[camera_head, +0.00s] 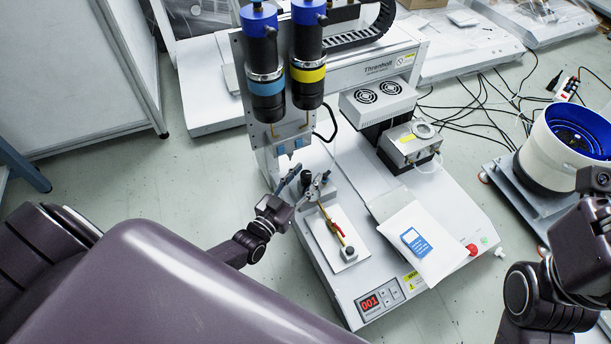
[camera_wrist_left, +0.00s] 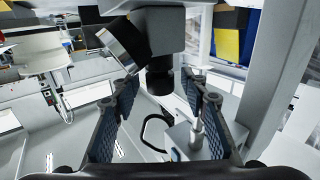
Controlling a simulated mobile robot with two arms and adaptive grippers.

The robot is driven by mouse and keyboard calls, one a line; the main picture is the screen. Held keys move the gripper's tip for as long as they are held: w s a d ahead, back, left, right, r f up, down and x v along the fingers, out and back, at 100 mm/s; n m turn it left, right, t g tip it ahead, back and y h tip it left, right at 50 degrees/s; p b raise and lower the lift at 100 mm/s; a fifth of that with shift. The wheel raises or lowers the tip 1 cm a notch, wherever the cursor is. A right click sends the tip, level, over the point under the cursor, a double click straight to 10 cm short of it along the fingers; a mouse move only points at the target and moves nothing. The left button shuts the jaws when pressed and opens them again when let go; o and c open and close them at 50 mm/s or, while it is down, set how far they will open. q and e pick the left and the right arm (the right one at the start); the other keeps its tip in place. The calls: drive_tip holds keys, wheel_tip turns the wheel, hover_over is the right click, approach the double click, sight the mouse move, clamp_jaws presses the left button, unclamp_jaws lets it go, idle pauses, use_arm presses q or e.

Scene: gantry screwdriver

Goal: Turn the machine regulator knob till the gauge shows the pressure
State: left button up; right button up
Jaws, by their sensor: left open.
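In the left wrist view, the black regulator knob (camera_wrist_left: 160,76) shows ahead, between the two fingers of my left gripper (camera_wrist_left: 160,106). The fingers are open, with a gap to each side of the knob; I cannot tell whether either touches it. A round black gauge body with a silver rim (camera_wrist_left: 127,42) sits beside the knob, tilted; I cannot read its face. In the head view, my left gripper (camera_head: 305,184) is at the left side of the white machine (camera_head: 345,270), around a small dark part. My right arm shows at the right edge; its fingers do not.
Two blue-topped cylinders (camera_head: 307,55) hang above my left gripper. A white plate with a red-and-yellow tool (camera_head: 337,238) lies just in front. A display (camera_head: 370,304) reads 001. A blue-lined bowl feeder (camera_head: 575,135) stands at the right.

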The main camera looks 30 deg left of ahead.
use_arm(q)
drive_tip(key=s+a, duration=0.1)
drive_tip(key=s, duration=1)
drive_tip(key=shift+s, duration=0.4)
